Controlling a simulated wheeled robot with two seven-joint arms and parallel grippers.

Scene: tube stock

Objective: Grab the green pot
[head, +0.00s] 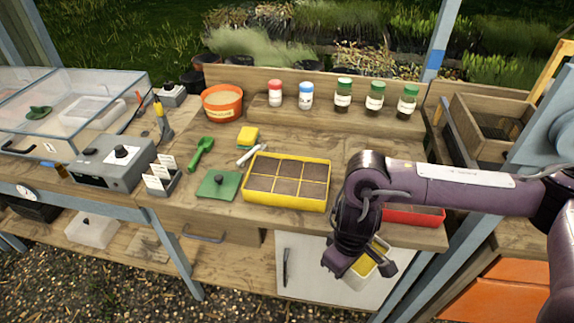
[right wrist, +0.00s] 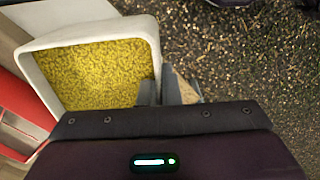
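I see no plainly green pot. Three dark jars with green lids stand on the raised back shelf: a left one (head: 343,94), a middle one (head: 375,96) and a right one (head: 407,102). My right gripper (head: 362,268) is low in front of the bench's front edge, well away from these jars. In the right wrist view its fingers (right wrist: 168,92) are close together at the rim of a white square tub (right wrist: 95,33) of yellow grains. The rim appears to be between them, and the tub shows partly behind the gripper in the head view. My left gripper is out of view.
A red-lidded jar (head: 275,93) and a blue-lidded jar (head: 306,96) share the back shelf. A red tray (head: 414,216) is partly behind my right arm.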

